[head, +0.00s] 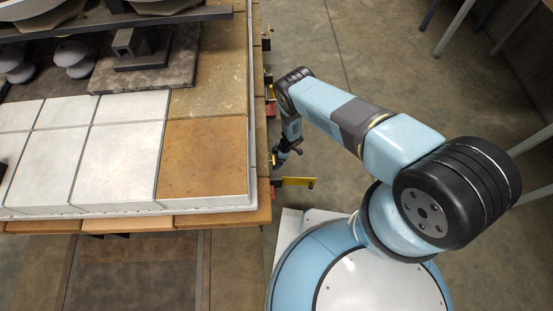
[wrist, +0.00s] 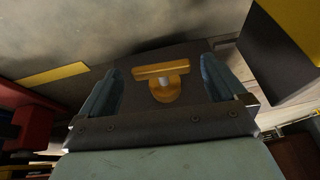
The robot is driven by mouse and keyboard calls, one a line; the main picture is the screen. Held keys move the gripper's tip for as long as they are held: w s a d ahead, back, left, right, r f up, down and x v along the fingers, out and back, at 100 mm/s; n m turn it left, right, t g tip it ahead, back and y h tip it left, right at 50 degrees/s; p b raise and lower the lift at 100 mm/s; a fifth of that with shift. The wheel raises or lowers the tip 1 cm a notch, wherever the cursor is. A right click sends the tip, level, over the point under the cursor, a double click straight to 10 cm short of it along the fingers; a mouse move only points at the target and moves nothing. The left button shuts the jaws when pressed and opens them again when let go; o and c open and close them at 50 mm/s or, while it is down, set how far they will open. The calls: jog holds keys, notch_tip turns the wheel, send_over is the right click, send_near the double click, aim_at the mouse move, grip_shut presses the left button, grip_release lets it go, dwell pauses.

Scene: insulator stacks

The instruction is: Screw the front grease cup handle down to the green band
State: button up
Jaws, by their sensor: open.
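The grease cup handle (wrist: 150,71) is a brass-coloured crossbar on a short pale stem, above a round brass cup (wrist: 166,92). It shows in the wrist view between the two fingers of my gripper (wrist: 160,67). The fingers are open, with a visible gap on both sides of the handle, and I see no contact. No green band can be made out. In the head view my gripper (head: 282,160) is beside the right edge of the tiled platform. The handle cannot be made out there.
The tiled platform (head: 115,150) carries insulator stacks at upper left. A yellow bracket (head: 300,182) sticks out from its right side near my gripper. In the wrist view a red part (wrist: 30,130) is at left and a dark block with yellow (wrist: 275,55) at right. Open floor lies right of the platform.

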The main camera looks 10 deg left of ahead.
jog(key=c, duration=1.1)
jog(key=shift+o, duration=0.2)
jog(key=shift+w, duration=0.1)
jog(key=shift+w+a+g, duration=0.1)
jog(key=shift+g, duration=0.2)
jog(key=shift+w+a+g, duration=0.1)
jog(key=shift+w+g, duration=0.1)
jog(key=shift+g, duration=0.5)
jog(key=shift+f+m+g, duration=0.1)
jog(key=shift+m+g, duration=0.2)
jog(key=shift+g, duration=0.1)
jog(key=shift+h, duration=0.3)
jog(key=shift+w, duration=0.2)
